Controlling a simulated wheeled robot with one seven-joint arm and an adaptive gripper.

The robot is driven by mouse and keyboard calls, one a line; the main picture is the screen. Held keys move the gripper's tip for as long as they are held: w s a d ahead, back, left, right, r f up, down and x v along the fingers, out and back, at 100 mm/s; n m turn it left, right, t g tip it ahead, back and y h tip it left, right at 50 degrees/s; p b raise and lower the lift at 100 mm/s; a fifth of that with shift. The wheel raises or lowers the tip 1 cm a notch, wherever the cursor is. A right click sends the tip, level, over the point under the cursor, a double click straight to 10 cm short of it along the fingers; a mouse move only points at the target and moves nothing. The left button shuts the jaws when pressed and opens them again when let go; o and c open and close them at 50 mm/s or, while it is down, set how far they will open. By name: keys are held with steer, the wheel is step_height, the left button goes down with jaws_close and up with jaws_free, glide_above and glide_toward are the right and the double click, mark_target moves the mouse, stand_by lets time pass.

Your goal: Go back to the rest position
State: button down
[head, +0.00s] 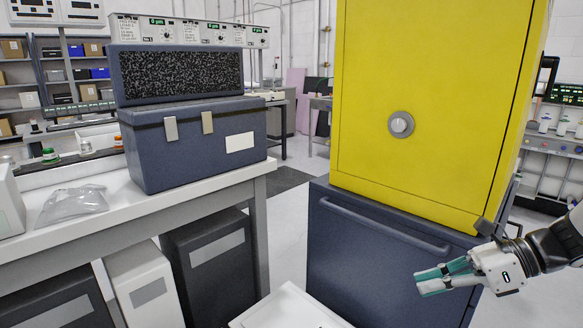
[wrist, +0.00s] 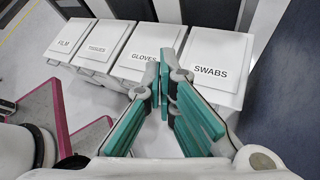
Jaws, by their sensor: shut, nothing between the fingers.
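My gripper (head: 446,276) is at the right of the head view, with teal fingers pointing left. It is in front of the dark blue cabinet (head: 345,262), near the right end of its long handle bar. In the wrist view my gripper (wrist: 163,85) has its fingertips together with nothing between them. Beyond the fingertips is a row of white bins with labelled lids: FILM (wrist: 62,45), TISSUES (wrist: 100,47), GLOVES (wrist: 135,50) and SWABS (wrist: 225,60). No contact between the fingers and the bins can be made out.
A yellow cabinet (head: 430,90) with a round knob stands on the blue one. A white bench (head: 110,210) on the left carries a dark blue case (head: 200,140) and a clear bag (head: 72,203). A white box top (head: 285,312) is at the bottom centre. Pink-edged furniture (wrist: 62,110) is at the wrist view's left.

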steer(key=s+a+r+n+g+h+b, duration=0.25)
steer(key=s+a+n+g+h, duration=0.2)
steer(key=s+a+n, duration=0.7)
steer(key=s+d+f+n+t+h+b, duration=0.1)
steer(key=s+n+h, duration=0.2)
steer(key=s+n, duration=0.4)
steer(key=s+d+f+n+h+b, duration=0.1)
steer(key=s+n+h+b, duration=0.1)
steer(key=s+n+h, duration=0.35)
step_height(320, 180, up, 30)
steer(key=s+n+t+y+p, duration=0.1)
steer(key=t+p, duration=0.3)
steer(key=p, duration=2.4)
steer(key=shift+d+y+p, duration=0.25)
steer(key=shift+y+p, duration=0.1)
steer(key=shift+y, duration=0.05)
steer(key=shift+r, duration=0.1)
